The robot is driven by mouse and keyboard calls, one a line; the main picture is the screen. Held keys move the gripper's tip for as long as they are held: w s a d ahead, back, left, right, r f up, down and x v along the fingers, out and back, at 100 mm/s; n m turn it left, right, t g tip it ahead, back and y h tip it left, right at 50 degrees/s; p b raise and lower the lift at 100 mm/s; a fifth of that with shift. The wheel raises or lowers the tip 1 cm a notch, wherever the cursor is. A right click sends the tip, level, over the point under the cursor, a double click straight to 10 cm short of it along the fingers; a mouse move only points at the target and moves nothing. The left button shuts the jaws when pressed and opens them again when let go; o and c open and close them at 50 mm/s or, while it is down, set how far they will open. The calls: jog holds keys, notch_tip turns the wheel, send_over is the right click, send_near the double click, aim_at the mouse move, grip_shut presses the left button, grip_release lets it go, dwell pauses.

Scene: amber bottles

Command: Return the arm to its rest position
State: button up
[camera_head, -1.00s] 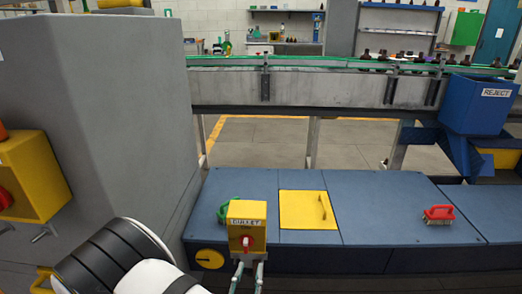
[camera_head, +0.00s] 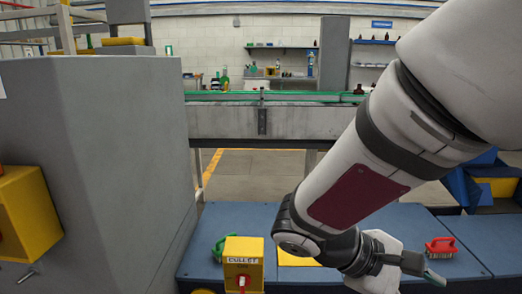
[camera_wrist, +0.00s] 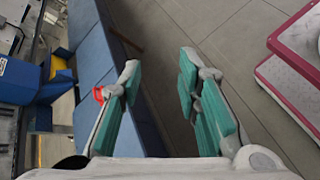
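My arm reaches from the upper right of the head view down to the lower middle. My gripper (camera_head: 428,272) is over the right part of the blue bench, left of the red-handled brush. In the wrist view my gripper (camera_wrist: 160,66) has its two teal-padded fingers apart, with nothing between them. Floor and the blue bench's edge show beyond the fingers.
The blue bench (camera_head: 460,255) carries a yellow CULLET box (camera_head: 243,262), a green-handled item (camera_head: 221,249) and the red-handled brush (camera_head: 440,247). A grey cabinet (camera_head: 100,160) stands left. A conveyor (camera_head: 225,121) runs behind. Pink-edged objects (camera_wrist: 290,82) lie right of my fingers.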

jog(key=s+a+r+m+t+y, duration=0.1)
jog(key=s+a+r+m+y, duration=0.2)
jog(key=s+y, duration=0.35)
jog(key=s+a+m+t+y, duration=0.1)
jog(key=s+a+m+y, duration=0.2)
jog(key=s+m+y, duration=0.4)
notch_tip(320, 180, up, 19)
jog(key=n+t+h+p, duration=0.1)
jog(key=t+p, duration=0.2)
jog(key=p, duration=1.4)
jog(key=shift+s+a+f+t+h, duration=0.15)
jog(key=shift+s+f+t+h, duration=0.1)
jog(key=shift+t+h, duration=0.1)
